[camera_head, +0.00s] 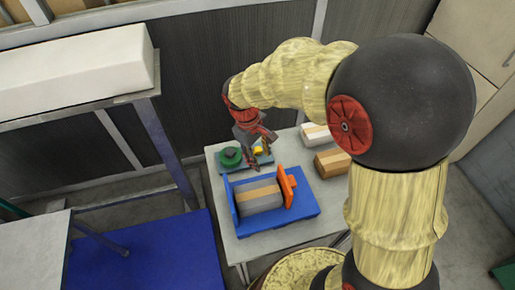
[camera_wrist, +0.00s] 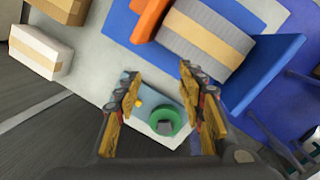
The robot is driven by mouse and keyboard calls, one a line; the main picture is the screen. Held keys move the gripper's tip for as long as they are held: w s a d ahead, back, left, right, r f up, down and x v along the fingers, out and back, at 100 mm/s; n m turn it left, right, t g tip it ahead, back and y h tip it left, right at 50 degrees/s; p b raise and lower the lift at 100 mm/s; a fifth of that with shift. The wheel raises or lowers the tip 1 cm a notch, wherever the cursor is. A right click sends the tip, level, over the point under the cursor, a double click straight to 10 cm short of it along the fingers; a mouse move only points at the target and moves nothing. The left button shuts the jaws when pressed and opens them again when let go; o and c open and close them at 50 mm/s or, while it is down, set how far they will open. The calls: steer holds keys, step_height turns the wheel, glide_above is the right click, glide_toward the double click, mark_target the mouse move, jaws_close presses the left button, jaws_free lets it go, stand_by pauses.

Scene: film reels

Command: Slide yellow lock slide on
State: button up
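A small yellow piece, likely the yellow lock slide (camera_head: 258,150), sits on a small blue-grey tray beside a green ring (camera_head: 231,157) at the table's back left. In the wrist view the yellow piece (camera_wrist: 138,104) shows near the left finger, with the green ring (camera_wrist: 165,121) between the fingers. My gripper (camera_wrist: 160,72) is open and empty, its fingers apart above the tray; it also shows in the head view (camera_head: 263,143).
A white box (camera_head: 318,134) and a tan box (camera_head: 332,162) stand at the table's back right. The blue stand fills much of the table's (camera_head: 226,222) front. A dark wall lies behind, and a shelf with a long white block (camera_head: 75,72) stands left.

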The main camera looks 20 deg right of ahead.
mark_target(259, 148)
steer(key=w+f+n, duration=0.2)
steer(key=w+f, duration=0.1)
steer(key=w+f+n+h, duration=0.1)
steer(key=w+f+n, duration=0.1)
steer(key=w+f, duration=0.1)
steer(key=w+f+n+h, duration=0.1)
steer(key=w+f+n, duration=0.2)
steer(key=w+f, duration=0.1)
steer(key=shift+w+a, duration=0.25)
steer(key=shift+w, duration=0.05)
steer(key=w+n, duration=0.1)
steer(key=w+r+n, duration=0.1)
steer(key=n, duration=0.1)
steer(key=w+r+n, duration=0.1)
steer(key=shift+w+d+r+t+h, duration=0.1)
steer(key=shift+w+d+t+h, duration=0.2)
steer(key=shift+w+d, duration=0.1)
steer(key=b+x, duration=0.2)
steer(key=x, duration=0.5)
steer(key=shift+d+f+b, duration=0.15)
steer(key=shift+f+b, duration=0.15)
steer(key=shift+f, duration=0.05)
steer(key=shift+c, duration=0.9)
steer(key=c, duration=0.7)
